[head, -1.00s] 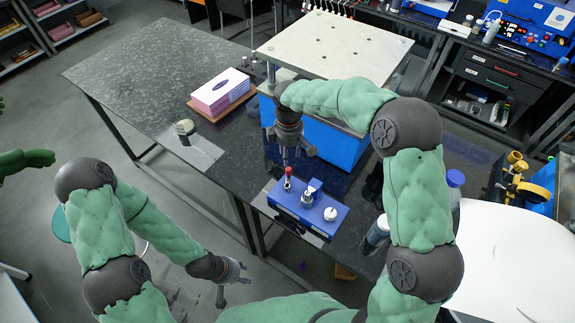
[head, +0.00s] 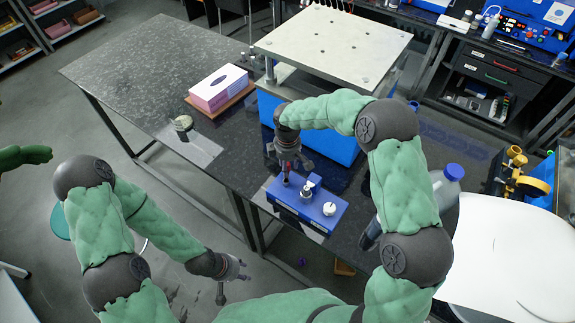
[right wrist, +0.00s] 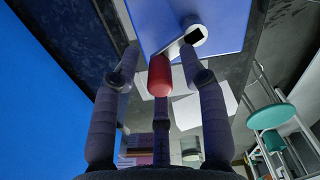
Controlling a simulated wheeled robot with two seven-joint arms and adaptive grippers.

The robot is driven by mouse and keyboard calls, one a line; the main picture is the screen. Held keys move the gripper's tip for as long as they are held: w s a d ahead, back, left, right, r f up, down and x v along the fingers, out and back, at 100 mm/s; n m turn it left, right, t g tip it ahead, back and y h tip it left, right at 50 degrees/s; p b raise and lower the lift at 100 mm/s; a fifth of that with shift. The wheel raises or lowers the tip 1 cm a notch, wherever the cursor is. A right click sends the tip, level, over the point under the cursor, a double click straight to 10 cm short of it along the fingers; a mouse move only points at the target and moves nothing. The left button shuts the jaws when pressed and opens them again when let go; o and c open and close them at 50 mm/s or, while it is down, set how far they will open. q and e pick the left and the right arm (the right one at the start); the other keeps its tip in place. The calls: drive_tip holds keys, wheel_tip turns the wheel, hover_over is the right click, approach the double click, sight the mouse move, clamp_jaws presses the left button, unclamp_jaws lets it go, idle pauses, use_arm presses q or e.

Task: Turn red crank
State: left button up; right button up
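The blue box (head: 275,196) stands near the table's front edge, with a small crank and a white knob (head: 329,209) on top. The crank's red handle (right wrist: 160,76) shows in the right wrist view, joined to a grey crank arm (right wrist: 181,42) with a square hole at its end. My right gripper (head: 287,172) is over the left end of the box and mostly hides the handle in the head view. In the wrist view its fingers are spread on both sides of the handle, with gaps visible. My left gripper (head: 233,279) hangs in front of the table, open and empty.
A large blue machine with a pale top plate (head: 335,42) stands just behind the box. A tissue box (head: 219,87) and a small jar (head: 183,123) are to the left. A bottle with a blue cap (head: 450,182) is at the right, beside my right arm.

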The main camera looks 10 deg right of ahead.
clamp_jaws()
drive_tip(key=shift+d+m, duration=0.15)
drive_tip(key=shift+m, duration=0.15)
drive_tip(key=m, duration=0.1)
drive_tip(key=d+m+b, duration=0.1)
drive_tip(key=m, duration=0.1)
drive_tip(key=shift+s+d+m, duration=0.1)
drive_tip(key=shift+s+m, duration=0.2)
drive_tip(key=shift+s, duration=0.1)
drive_tip(key=m+b, duration=0.1)
drive_tip(key=m, duration=0.1)
drive_tip(key=s+d+m, duration=0.1)
drive_tip(key=m, duration=0.1)
drive_tip(key=shift+s+b, duration=0.15)
drive_tip(key=shift+b, duration=0.2)
drive_tip(key=m, duration=0.2)
drive_tip(key=s+m+b, duration=0.1)
drive_tip(key=m, duration=0.1)
drive_tip(key=s+m, duration=0.1)
drive_tip(key=shift+d+m+b, duration=0.25)
drive_tip(key=shift+m+b, duration=0.15)
drive_tip(key=shift+s+a+m+b, duration=0.1)
drive_tip(key=shift+s+m+b, duration=0.35)
drive_tip(key=shift+m, duration=0.85)
drive_tip(key=shift+s+a+m+b, duration=0.1)
drive_tip(key=shift+s+m+b, duration=0.25)
drive_tip(key=shift+m, duration=0.95)
drive_tip(key=shift+s, duration=0.1)
